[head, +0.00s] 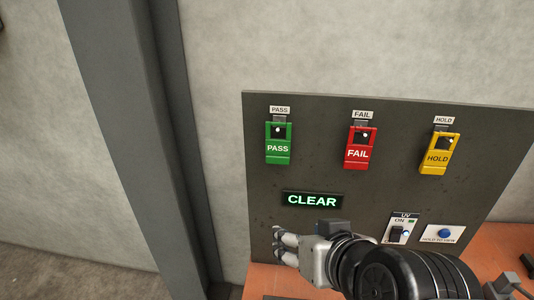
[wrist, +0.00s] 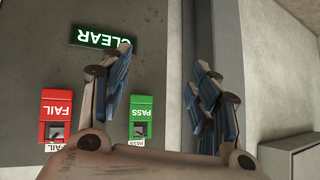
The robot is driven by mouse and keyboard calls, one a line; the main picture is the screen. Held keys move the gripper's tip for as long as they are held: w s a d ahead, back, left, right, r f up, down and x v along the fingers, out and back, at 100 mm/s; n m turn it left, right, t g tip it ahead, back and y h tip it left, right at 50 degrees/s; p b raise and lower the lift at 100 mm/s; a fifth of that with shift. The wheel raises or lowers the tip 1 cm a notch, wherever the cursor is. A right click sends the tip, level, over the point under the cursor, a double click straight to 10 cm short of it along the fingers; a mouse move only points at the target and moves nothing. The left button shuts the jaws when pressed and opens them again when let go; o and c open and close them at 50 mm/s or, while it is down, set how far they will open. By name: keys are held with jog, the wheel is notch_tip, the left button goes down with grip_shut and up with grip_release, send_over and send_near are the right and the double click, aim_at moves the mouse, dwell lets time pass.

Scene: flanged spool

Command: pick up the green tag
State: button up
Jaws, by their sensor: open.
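The green PASS tag (head: 278,156) hangs on the dark upright panel, at the left end of a row of tags, under a small PASS label. It also shows in the wrist view (wrist: 140,104), upside down, between my fingers in the picture but farther off on the panel. My gripper (head: 277,243) is at the lower left of the panel, below the CLEAR sign and below the green tag. Its fingers (wrist: 160,62) are spread apart with nothing between them. The gripper is apart from the tag.
A red FAIL tag (head: 358,154) and a yellow HOLD tag (head: 437,158) hang to the right on the panel (head: 320,120). A lit CLEAR sign (head: 312,200), a UV switch (head: 398,234) and a blue button (head: 444,234) sit lower. A grey post (head: 125,120) stands left.

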jog(key=o, duration=0.3)
jog(key=w+a+t, duration=0.1)
jog(key=a, duration=0.1)
jog(key=w+a+r+t+b, duration=0.1)
jog(key=w+a, duration=0.1)
jog(key=w+a+r+t+y, duration=0.1)
jog(key=w+a, duration=0.1)
jog(key=shift+w+a+r+t+b, duration=0.15)
jog(key=shift+a+t+b, duration=0.15)
jog(key=shift+a+b, duration=0.1)
jog(key=m+t+h+p, duration=0.3)
jog(key=t+h+p, duration=0.1)
jog(key=t+h, duration=0.1)
send_near(278, 149)
jog(key=w+b, duration=0.1)
jog(key=w, duration=0.3)
jog(key=shift+w+d, duration=0.1)
jog(key=shift+w, duration=0.05)
jog(key=shift+w+f+b, duration=0.2)
jog(key=shift+w+b, duration=0.5)
jog(key=shift+w, duration=2.45)
jog(key=shift+c, duration=0.4)
jog(key=c, duration=1)
